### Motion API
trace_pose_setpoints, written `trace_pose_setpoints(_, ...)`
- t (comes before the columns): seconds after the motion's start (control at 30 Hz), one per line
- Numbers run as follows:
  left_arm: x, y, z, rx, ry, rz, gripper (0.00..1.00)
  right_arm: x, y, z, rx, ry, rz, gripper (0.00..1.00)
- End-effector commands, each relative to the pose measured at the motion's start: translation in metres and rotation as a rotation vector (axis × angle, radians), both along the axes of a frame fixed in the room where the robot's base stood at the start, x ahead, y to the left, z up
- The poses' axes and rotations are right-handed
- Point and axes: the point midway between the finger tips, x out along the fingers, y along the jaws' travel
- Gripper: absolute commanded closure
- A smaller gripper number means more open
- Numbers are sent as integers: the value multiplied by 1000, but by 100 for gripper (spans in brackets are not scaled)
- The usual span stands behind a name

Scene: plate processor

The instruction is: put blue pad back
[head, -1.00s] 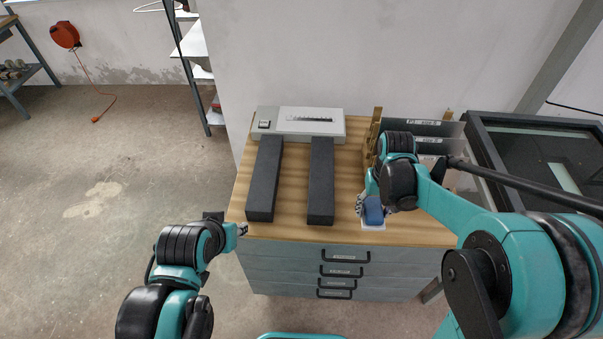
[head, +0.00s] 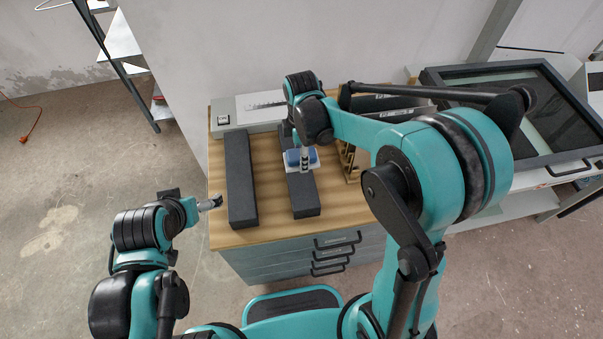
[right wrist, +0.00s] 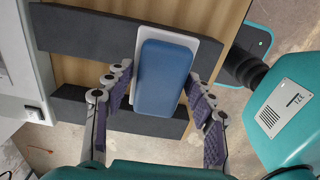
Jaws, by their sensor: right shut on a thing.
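The blue pad (head: 294,157) with a white plate (head: 304,167) beneath it is held in my right gripper (right wrist: 157,95), over the right black bar (head: 306,205) in the head view. The right wrist view shows the pad's blue top (right wrist: 165,80) between the purple-lined fingers, with the white plate's rim (right wrist: 205,43) around it. Whether the plate touches the bar is unclear. My right forearm and wrist partly hide that area in the head view. My left gripper (head: 214,203) is at the table's left edge, away from the pad; its jaws are too small to read.
A left black bar (head: 240,185) lies parallel to the right one on the wooden tabletop (head: 267,165). A white-grey machine (head: 228,107) stands at the back. A wooden rack (head: 349,160) is on the right. A black-framed unit (head: 550,157) stands further right.

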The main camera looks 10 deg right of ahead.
Motion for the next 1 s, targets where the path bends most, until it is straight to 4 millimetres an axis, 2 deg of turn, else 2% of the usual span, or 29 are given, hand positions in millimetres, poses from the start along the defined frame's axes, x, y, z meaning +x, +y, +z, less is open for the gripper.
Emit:
trace_pose_setpoints(0.03, 0, 0, -7, 0, 0, 0, 7, 0, 0, -14, 0, 0, 2, 76)
trace_pose_setpoints(0.13, 0, 0, -13, 0, 0, 0, 7, 0, 0, -34, 0, -1, 1, 76)
trace_pose_setpoints(0.37, 0, 0, -19, 0, 0, 0, 7, 0, 0, -55, -1, -1, -1, 76)
trace_pose_setpoints(0.6, 0, 0, -30, 0, 0, 0, 7, 0, 0, -87, -1, -1, -2, 76)
trace_pose_setpoints(0.97, 0, 0, -33, 0, 0, 0, 7, 0, 0, -90, -1, -1, -2, 76)
trace_pose_setpoints(1.0, 0, 0, -33, 0, 0, 0, 7, 0, 0, -91, -1, -1, -2, 42)
